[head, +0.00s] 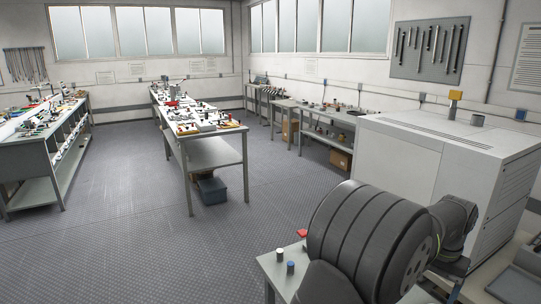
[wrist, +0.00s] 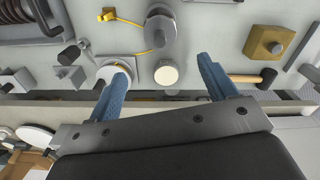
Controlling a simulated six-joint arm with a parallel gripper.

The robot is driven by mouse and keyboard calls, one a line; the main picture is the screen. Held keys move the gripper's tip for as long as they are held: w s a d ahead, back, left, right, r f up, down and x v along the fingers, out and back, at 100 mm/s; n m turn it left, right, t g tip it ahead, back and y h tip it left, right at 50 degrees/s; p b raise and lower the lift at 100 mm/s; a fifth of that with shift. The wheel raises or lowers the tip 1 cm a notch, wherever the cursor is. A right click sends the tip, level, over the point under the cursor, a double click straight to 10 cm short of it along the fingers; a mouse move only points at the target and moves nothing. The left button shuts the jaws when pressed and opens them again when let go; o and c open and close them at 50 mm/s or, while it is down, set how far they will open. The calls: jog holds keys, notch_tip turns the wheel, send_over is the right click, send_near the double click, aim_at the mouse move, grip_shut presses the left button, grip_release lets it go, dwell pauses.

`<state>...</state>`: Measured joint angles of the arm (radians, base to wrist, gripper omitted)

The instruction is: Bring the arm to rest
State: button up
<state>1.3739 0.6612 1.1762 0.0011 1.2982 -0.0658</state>
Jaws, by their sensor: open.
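My gripper (wrist: 163,82) shows in the wrist view with its two blue fingers spread wide apart. Nothing is held between them. The fingers reach over a grey surface (wrist: 205,50) with parts on it. A small cream-topped round piece (wrist: 166,73) shows in the gap between the fingertips, and I cannot tell its distance from them. The left finger overlaps a pale round disc (wrist: 105,68) in the picture; contact cannot be told. In the head view my dark arm fills the lower right, and the gripper is hidden.
In the wrist view, a black-headed mallet (wrist: 267,79), a brass-coloured block (wrist: 262,50) and a grey cylinder (wrist: 161,28) lie close by. In the head view, a large white cabinet (head: 420,160) stands beside my arm. Open floor (head: 110,225) lies left, with workbenches (head: 215,152) beyond.

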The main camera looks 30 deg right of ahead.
notch_tip(320, 180, down, 13)
jog(key=shift+r, duration=0.1)
jog(key=r, duration=0.5)
jog(key=shift+s, duration=0.3)
jog(key=s+a+r, duration=0.4)
jog(key=s+r, duration=0.2)
jog(key=s, duration=0.5)
jog(key=s+a+f, duration=0.1)
jog(key=a+f, duration=0.4)
jog(key=a, duration=0.2)
jog(key=s+a+f, duration=0.2)
jog(key=a+f, duration=0.2)
jog(key=a, duration=0.4)
jog(key=w+d+f, duration=0.1)
jog(key=w+f, duration=0.1)
jog(key=w, duration=0.2)
jog(key=w+d+f, duration=0.1)
jog(key=w+f, duration=0.2)
jog(key=w+d+f, duration=0.2)
jog(key=w, duration=0.2)
jog(key=shift+w+f, duration=0.2)
jog(key=shift+w, duration=0.15)
